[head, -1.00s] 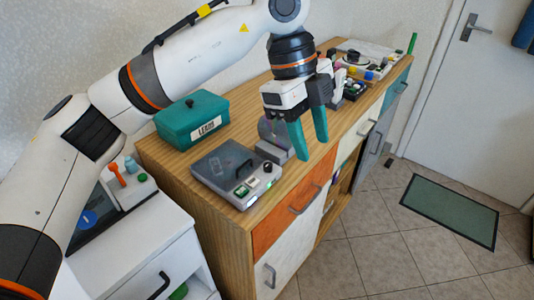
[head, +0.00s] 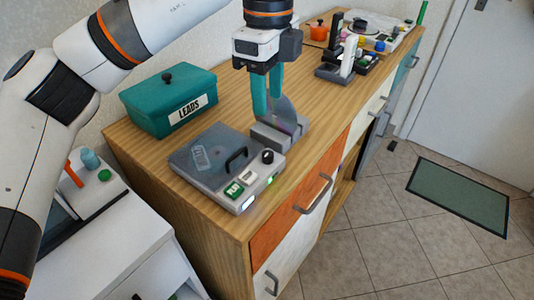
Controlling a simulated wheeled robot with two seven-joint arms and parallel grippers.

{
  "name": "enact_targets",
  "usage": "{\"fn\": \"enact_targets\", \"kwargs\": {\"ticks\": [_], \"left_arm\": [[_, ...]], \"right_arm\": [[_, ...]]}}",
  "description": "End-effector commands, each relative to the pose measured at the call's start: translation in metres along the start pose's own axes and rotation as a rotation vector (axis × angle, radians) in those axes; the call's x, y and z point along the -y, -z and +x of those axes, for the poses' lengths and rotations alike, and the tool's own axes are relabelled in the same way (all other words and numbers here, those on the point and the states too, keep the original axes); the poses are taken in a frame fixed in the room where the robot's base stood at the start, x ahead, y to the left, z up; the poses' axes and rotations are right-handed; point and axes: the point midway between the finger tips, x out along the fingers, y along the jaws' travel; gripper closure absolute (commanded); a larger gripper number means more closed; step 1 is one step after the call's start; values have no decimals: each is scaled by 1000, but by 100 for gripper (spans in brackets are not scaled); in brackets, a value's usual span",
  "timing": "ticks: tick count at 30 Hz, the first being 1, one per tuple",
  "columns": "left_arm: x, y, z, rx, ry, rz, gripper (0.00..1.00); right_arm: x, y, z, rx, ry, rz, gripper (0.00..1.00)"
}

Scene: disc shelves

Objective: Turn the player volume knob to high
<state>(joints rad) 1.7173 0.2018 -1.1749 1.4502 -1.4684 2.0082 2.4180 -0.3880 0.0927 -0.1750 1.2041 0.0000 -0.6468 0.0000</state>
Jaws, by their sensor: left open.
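The player (head: 205,160) is a grey box with a dark lid and a black handle, on the wooden cabinet top near its front left end. Its volume knob (head: 267,157), black with a light mark, stands at the player's right corner. A green-lit button and a pale button sit on the panel beside it. My left gripper (head: 267,118) has teal fingers pointing down, just behind and above the knob, apart from it, in front of a disc in a grey stand. It is open, though its fingers partly overlap in this view. My right gripper is not in view.
The grey stand (head: 272,139) with a disc is right behind the player, close to my fingers. A teal LEADS box (head: 169,97) stands at the left. Further back are a grey rack (head: 334,73) and a white device (head: 379,35).

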Motion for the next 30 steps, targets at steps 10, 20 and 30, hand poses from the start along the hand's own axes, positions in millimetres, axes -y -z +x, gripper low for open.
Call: {"fn": "enact_targets", "kwargs": {"ticks": [10, 20, 30], "left_arm": [[0, 0, 41, 3, 4, 2, 57], [1, 0, 104, 3, 2, 2, 57], [0, 0, 124, 2, -1, 1, 57]], "right_arm": [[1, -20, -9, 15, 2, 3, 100], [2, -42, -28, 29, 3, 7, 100], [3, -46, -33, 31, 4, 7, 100]]}}
